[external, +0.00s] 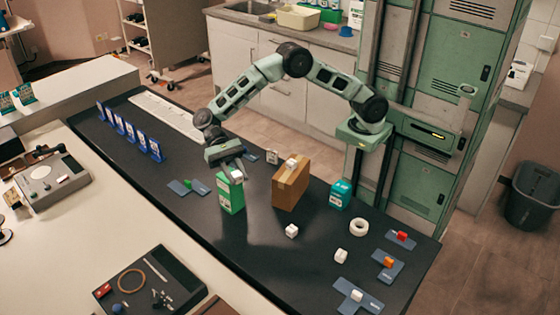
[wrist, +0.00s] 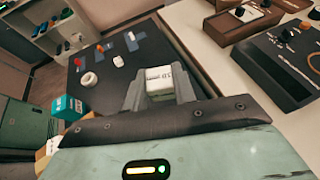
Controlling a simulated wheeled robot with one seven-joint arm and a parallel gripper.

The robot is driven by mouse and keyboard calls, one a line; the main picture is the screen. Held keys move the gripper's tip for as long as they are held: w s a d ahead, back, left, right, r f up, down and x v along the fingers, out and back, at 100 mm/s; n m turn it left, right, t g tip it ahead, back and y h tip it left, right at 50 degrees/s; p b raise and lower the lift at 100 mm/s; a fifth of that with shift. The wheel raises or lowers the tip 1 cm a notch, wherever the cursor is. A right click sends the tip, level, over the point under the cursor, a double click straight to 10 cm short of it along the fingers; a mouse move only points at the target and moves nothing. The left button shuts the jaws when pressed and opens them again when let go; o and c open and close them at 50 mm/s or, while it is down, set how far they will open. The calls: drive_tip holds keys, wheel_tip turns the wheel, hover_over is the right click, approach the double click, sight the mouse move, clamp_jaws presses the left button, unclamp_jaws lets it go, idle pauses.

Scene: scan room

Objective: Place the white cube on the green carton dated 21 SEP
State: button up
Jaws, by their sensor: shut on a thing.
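My gripper (external: 232,171) is shut on a white cube (wrist: 159,78), seen between the fingers in the wrist view with dark marks on it. In the external view the held cube (external: 236,177) is right at the top of a green carton (external: 231,197). I cannot tell whether it touches the carton top. The carton stands upright on the dark bench, and its label is too small to read a date. The carton does not show clearly in the wrist view.
A brown box (external: 291,184) with a white cube on top stands to the right, beside a teal carton (external: 341,194) and a tape roll (external: 358,227). Loose white cubes (external: 292,231) lie in front. Blue markers (external: 129,131) line the bench's left end.

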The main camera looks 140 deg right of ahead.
wheel_tip(320, 180, up, 4)
drive_tip(key=m+t+p, duration=0.1)
drive_tip(key=p, duration=0.2)
hover_over(231, 191)
drive_tip(key=s+d, duration=0.2)
drive_tip(key=d, duration=0.1)
drive_tip(key=f, duration=0.6)
drive_tip(key=f+p, duration=0.1)
drive_tip(key=f, duration=0.3)
drive_tip(key=shift+s+d, duration=0.3)
drive_tip(key=shift+d, duration=0.1)
drive_tip(key=o, duration=0.9)
drive_tip(key=shift+f, duration=0.1)
drive_tip(key=shift+o, duration=0.2)
